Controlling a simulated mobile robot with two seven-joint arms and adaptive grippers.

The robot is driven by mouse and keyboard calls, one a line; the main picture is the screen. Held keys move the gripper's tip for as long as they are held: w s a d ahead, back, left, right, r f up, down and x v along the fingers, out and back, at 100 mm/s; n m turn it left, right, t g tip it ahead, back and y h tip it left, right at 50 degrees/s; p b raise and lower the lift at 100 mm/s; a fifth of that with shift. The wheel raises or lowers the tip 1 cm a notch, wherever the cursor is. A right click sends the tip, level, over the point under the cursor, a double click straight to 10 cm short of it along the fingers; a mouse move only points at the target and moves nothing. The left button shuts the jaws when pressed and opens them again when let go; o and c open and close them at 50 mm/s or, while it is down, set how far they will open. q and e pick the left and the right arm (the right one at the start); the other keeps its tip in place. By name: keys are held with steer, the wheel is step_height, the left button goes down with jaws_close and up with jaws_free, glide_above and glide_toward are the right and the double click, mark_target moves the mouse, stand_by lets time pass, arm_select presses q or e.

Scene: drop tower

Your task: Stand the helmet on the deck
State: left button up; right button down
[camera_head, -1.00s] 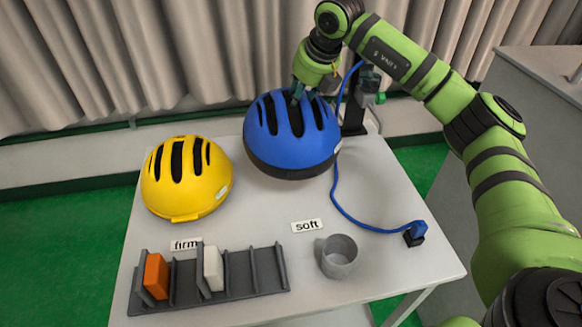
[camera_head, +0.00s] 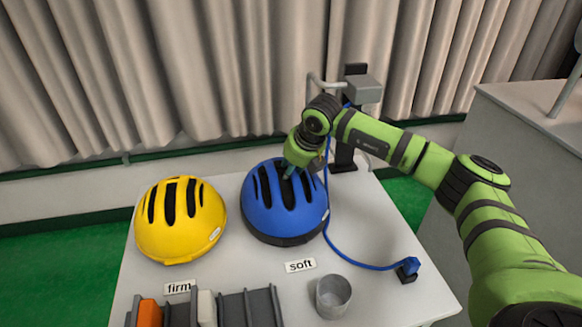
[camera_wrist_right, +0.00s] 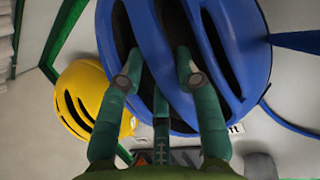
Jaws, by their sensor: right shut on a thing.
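The blue helmet (camera_head: 262,212) is upright at the back middle of the grey deck (camera_head: 385,225), its dark rim downward. It is low over the deck; I cannot tell whether its rim touches. My right gripper (camera_head: 289,172) reaches down onto its top from the right. In the right wrist view its fingers (camera_wrist_right: 158,72) go into the vents and are shut on a rib of the blue helmet (camera_wrist_right: 230,45). The yellow helmet (camera_head: 207,212) stands on the deck to the left; it also shows in the wrist view (camera_wrist_right: 80,80). My left gripper is out of view.
A black post with a grey head (camera_head: 362,92) stands behind the blue helmet. A blue cable (camera_head: 345,255) runs down its right side to a plug (camera_head: 408,266). A grey cup (camera_head: 333,297), a "soft" label (camera_head: 300,265), a "firm" label (camera_head: 179,288) and a dark rack (camera_head: 248,308) with blocks are in front.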

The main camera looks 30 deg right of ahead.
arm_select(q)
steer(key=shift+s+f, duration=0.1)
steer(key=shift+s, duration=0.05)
arm_select(e)
steer(key=c, duration=0.9)
jaws_free()
steer(key=shift+c, duration=0.2)
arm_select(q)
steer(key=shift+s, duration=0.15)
arm_select(e)
steer(key=shift+o, duration=0.3)
steer(key=shift+f, duration=0.1)
steer(key=b+v, duration=0.2)
steer(key=v, duration=0.4)
steer(key=shift+s+d, duration=0.15)
steer(key=shift+s, duration=0.05)
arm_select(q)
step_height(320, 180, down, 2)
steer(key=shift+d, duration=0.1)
arm_select(e)
steer(key=shift+s+r, duration=0.15)
steer(key=shift+r, duration=0.3)
